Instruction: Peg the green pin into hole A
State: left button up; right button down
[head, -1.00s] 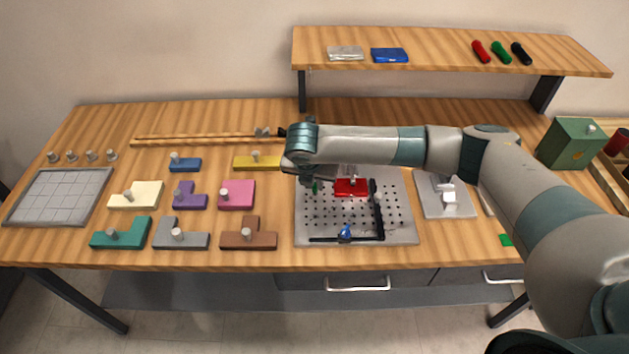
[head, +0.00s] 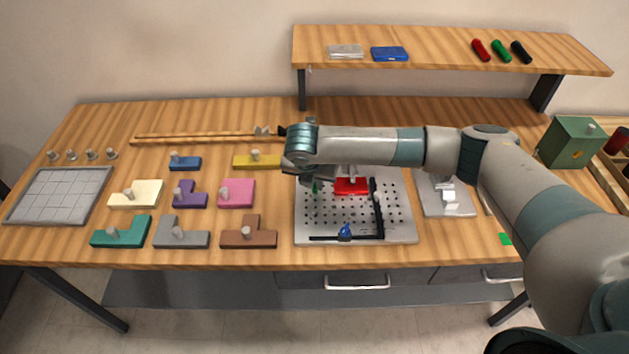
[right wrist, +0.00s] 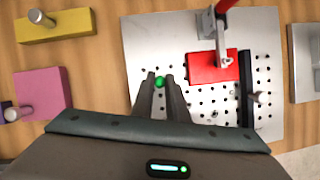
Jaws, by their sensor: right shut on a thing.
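The green pin (head: 315,187) shows as a small upright green piece over the left part of the grey perforated plate (head: 312,229). My right gripper (head: 314,179) reaches over the plate from the right. In the right wrist view its two fingers (right wrist: 160,79) are shut on the green pin (right wrist: 159,83), whose round green top shows between the tips. I cannot tell whether the pin's lower end is in a hole or above one. No letter marking hole A is readable. My left gripper is not in view.
A red block (head: 351,187) sits on the plate under a clamp (right wrist: 209,25), right of the pin. A black L-shaped fence (head: 379,215) and a blue-handled piece (head: 345,231) are also on the plate. Several knobbed coloured blocks, like the pink one (head: 237,193), lie left.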

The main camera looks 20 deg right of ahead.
jog(key=shift+f, duration=0.25)
jog(key=c, duration=1.7)
grip_release()
jog(key=shift+o, duration=0.2)
jog(key=shift+b+v, duration=0.3)
jog(key=shift+v, duration=0.5)
jog(key=b+v, duration=0.3)
jog(key=v, duration=1.2)
jog(key=shift+r+b, duration=0.3)
jog(key=shift+r, duration=0.15)
jog(key=shift+s+f, duration=0.15)
